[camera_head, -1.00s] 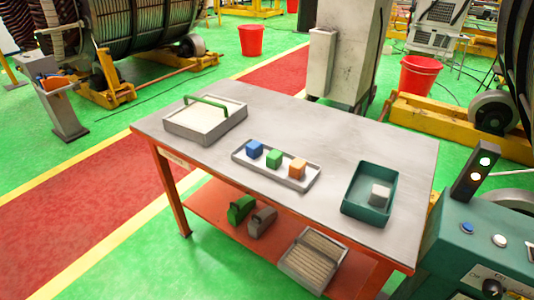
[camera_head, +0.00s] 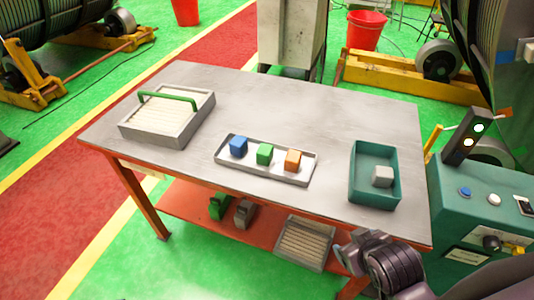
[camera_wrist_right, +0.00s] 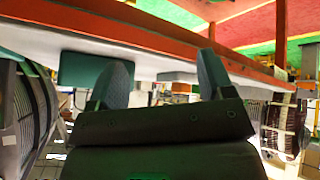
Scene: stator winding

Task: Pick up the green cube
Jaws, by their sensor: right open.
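The green cube (camera_head: 265,154) sits in the middle of a shallow white tray (camera_head: 240,172) on the table, between a blue cube (camera_head: 238,146) on its left and an orange cube (camera_head: 292,160) on its right. My right gripper (camera_wrist_right: 162,80) is open and empty in the right wrist view, with its two dark fingers apart near the table's red edge. In the head view my right arm shows at the bottom right, by the table's front edge and away from the green cube. My left gripper is not in view.
A teal bin (camera_head: 358,190) with a pale cube (camera_head: 382,176) stands right of the tray. A green-handled box (camera_head: 180,128) stands at the left of the grey table (camera_head: 290,105). A teal control console (camera_head: 475,230) stands beyond the table's right end.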

